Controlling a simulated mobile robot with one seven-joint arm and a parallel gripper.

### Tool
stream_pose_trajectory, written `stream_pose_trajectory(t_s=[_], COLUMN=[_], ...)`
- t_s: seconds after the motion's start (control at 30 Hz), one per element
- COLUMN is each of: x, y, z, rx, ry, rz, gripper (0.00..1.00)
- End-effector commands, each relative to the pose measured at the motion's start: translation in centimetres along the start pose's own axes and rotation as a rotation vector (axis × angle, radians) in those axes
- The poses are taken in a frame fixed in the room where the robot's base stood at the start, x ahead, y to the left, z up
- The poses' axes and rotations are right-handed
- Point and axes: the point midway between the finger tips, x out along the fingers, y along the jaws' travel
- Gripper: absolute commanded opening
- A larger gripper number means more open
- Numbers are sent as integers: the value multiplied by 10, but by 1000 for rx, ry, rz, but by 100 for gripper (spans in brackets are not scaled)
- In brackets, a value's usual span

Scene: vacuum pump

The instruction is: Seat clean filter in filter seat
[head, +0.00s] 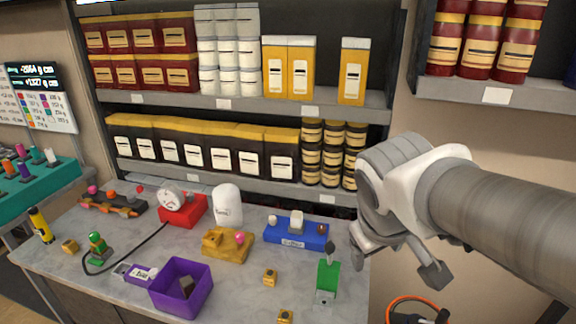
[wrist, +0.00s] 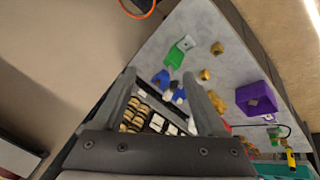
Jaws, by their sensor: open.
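My gripper (head: 398,262) is open and empty, raised in the air at the right of the counter; its two spread fingers also show in the wrist view (wrist: 163,88). A blue holder (head: 284,234) with a label on its front stands near the back of the counter. It bears a white upright piece (head: 296,222), a small white round piece at left and a dark red one at right. The white piece may be the clean filter; I cannot read the label. A mustard block (head: 228,246) with a pink knob stands left of it. I cannot tell which thing is the filter seat.
A purple open bin (head: 207,290) with a dark piece inside stands at the front. A green block (head: 328,276) is nearest my gripper. A red gauge stand (head: 184,212), white jar (head: 227,205) and small yellow cubes (head: 270,277) stand around. Stocked shelves rise behind.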

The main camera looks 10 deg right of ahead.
Motion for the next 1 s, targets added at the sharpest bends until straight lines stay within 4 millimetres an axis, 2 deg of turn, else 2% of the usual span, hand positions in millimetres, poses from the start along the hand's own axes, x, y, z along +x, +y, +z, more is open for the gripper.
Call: stream_pose_trajectory(t_s=[0.03,0.2,0.33,1.0], x=[-9,-30,-38,-40], y=[-9,-38,-50,-53], z=[8,24,29,30], rx=[62,218,275,291], ry=[28,87,112,117], rz=[-39,-158,-207,-223], gripper=[74,74,74,74])
